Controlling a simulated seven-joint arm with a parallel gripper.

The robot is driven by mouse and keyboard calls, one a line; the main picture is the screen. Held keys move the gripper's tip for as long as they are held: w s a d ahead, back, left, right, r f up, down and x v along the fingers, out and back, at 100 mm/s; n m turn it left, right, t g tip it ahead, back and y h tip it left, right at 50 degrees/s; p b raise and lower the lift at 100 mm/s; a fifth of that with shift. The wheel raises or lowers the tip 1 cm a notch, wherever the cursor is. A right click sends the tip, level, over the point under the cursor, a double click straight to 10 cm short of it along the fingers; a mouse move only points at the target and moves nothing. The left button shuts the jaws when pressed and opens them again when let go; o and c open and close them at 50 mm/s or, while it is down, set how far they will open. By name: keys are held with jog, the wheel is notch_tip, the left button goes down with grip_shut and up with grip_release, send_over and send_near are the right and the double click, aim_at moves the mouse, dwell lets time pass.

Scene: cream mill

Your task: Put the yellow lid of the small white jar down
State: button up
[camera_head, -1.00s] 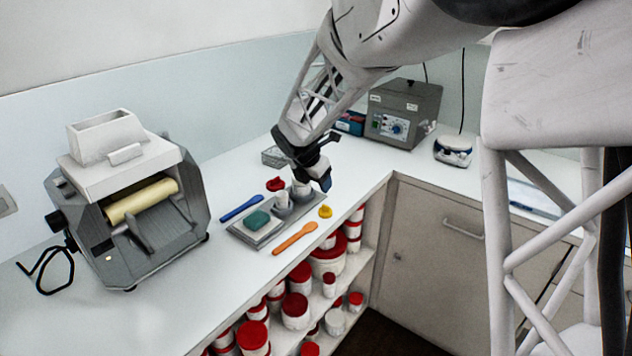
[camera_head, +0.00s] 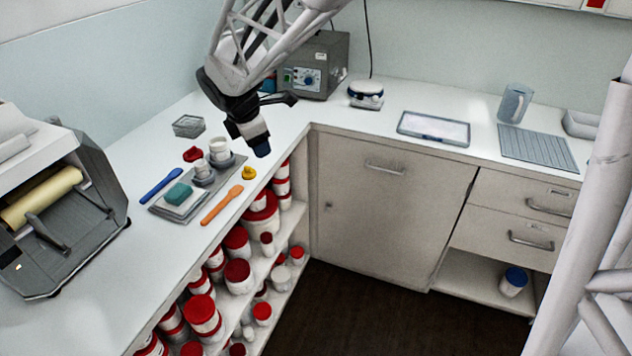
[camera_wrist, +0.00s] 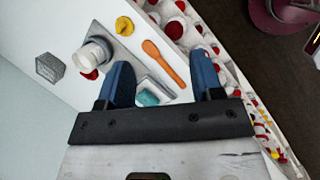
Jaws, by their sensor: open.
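The yellow lid (camera_head: 249,173) lies on the white counter beside the grey tray (camera_head: 168,212), near the counter's front edge. It also shows in the wrist view (camera_wrist: 124,26). My gripper (camera_wrist: 162,80) is open and empty, with blue fingers apart. In the head view it (camera_head: 260,146) hangs above the counter, clear of the lid and jars.
A red lid (camera_head: 193,154), blue spatula (camera_head: 160,187), orange spatula (camera_head: 222,205) and teal block (camera_head: 178,193) lie on or around the tray. A roller mill (camera_head: 55,205) stands left. Shelves of red-lidded jars (camera_head: 238,275) are below. The right counter has free room.

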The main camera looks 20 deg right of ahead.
jog(key=s+d+r+m+y, duration=0.1)
jog(key=s+d+m, duration=0.1)
jog(key=s+m, duration=0.7)
jog(key=s+d+r+m+y, duration=0.1)
jog(key=s+m, duration=0.9)
jog(key=s, duration=1.1)
jog(key=shift+s+d+r+m, duration=0.3)
jog(key=shift+s+d+r, duration=0.1)
jog(key=shift+d, duration=0.25)
